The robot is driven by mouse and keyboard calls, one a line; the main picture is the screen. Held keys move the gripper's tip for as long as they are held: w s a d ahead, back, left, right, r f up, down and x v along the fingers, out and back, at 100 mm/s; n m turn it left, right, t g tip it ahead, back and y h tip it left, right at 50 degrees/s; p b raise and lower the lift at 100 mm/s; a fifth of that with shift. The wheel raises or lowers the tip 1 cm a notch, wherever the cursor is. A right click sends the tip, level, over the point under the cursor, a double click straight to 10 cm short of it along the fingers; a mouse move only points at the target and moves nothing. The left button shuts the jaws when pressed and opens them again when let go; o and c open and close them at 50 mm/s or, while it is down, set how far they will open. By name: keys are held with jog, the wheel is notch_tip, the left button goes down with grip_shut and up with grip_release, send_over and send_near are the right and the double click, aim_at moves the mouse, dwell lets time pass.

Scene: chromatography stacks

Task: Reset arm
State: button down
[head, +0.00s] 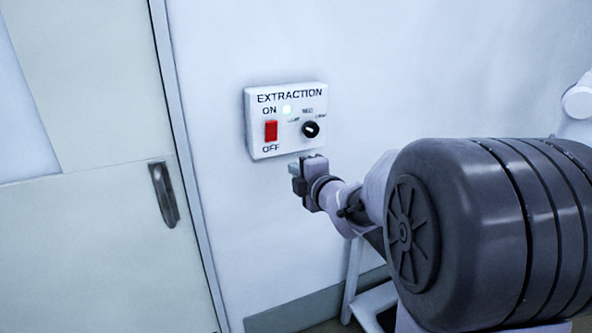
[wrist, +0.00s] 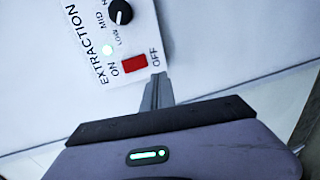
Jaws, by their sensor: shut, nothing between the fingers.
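My gripper (head: 299,178) is shut and empty, just below the extraction panel (head: 254,150) on the wall in the head view. In the wrist view my gripper's fingertips (wrist: 158,80) are together and appear close to the OFF end of the panel (wrist: 83,12), beside the red rocker switch (wrist: 134,64). Whether they touch the panel I cannot tell. The red switch also shows in the head view (head: 271,131). A small indicator light (head: 287,109) on the panel is lit. A black knob (head: 310,129) sits to its right.
A pale door (head: 90,245) with a metal handle (head: 164,195) stands to the left of the panel. The wall (head: 420,60) above and right of the panel is bare. A dark skirting strip (head: 290,315) runs along the bottom of the wall.

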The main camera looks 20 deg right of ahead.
jog(key=s+a+f+m+g, duration=0.2)
jog(key=s+a+m, duration=0.3)
jog(key=s, duration=0.6)
jog(key=s+a+f+m+g+y, duration=0.1)
jog(key=s+a+m+g, duration=0.3)
jog(key=s+m, duration=0.6)
jog(key=s+a+f+m+g+y, duration=0.1)
jog(key=s+a+f+m+g, duration=0.3)
jog(key=s, duration=0.9)
jog(key=a+m, duration=0.3)
jog(key=a, duration=0.1)
jog(key=shift+s+a, duration=0.2)
